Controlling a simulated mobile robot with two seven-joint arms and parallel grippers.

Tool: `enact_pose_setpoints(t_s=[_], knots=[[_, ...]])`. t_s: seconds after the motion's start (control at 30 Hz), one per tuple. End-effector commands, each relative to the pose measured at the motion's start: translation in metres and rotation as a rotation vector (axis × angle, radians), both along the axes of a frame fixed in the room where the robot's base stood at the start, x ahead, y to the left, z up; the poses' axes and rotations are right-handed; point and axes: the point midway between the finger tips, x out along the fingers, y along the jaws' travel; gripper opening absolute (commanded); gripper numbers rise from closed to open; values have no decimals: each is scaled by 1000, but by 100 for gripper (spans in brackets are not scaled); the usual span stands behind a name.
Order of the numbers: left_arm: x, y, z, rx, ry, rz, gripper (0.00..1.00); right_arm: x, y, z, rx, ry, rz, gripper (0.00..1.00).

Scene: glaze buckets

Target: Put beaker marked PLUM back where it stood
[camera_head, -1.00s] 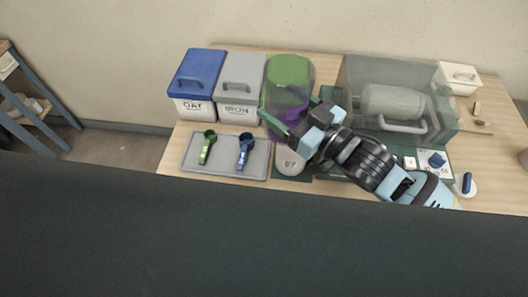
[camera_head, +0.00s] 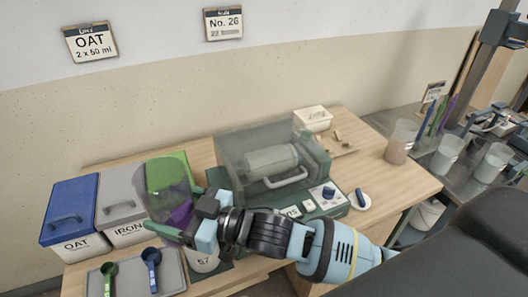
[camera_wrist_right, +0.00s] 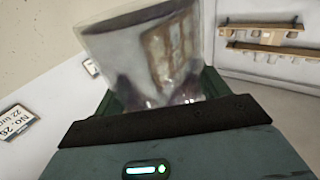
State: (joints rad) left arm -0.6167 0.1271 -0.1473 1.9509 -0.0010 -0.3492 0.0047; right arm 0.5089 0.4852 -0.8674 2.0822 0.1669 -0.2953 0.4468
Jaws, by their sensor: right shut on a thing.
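My right gripper (camera_head: 188,222) is shut on a clear beaker (camera_head: 168,188) and holds it over the left part of the table, in front of a green-lidded bin (camera_head: 182,158). Purple shows low in the beaker's outline. In the right wrist view the clear beaker (camera_wrist_right: 145,55) stands up beyond the dark jaw edge of my right gripper (camera_wrist_right: 160,115). No mark can be read on it, so I cannot tell if it says PLUM. My left gripper is not in view.
Lidded OAT (camera_head: 72,215) and IRON (camera_head: 122,205) bins stand left, behind a grey tray (camera_head: 172,272) with two scoops. A clear-hooded machine (camera_head: 235,150) stands right. Another beaker (camera_head: 402,142) is near the table's right end.

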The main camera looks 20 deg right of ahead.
Motion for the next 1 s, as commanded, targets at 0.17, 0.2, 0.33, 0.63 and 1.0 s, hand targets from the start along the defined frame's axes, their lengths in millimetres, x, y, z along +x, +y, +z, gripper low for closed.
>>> enact_pose_setpoints(t_s=[0.17, 0.2, 0.33, 0.63, 1.0], knots=[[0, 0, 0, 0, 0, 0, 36, -1, -25, 12, 8, 8, -161, 6], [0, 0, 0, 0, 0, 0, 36, -1, -35, 12, 7, 8, -206, 6], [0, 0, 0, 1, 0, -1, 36, 1, -67, 7, 4, 8, -346, 6], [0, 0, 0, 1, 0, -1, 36, -8, -147, -24, 1, 9, -649, 6], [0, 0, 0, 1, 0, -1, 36, -35, -219, -60, 0, 4, -889, 6]])
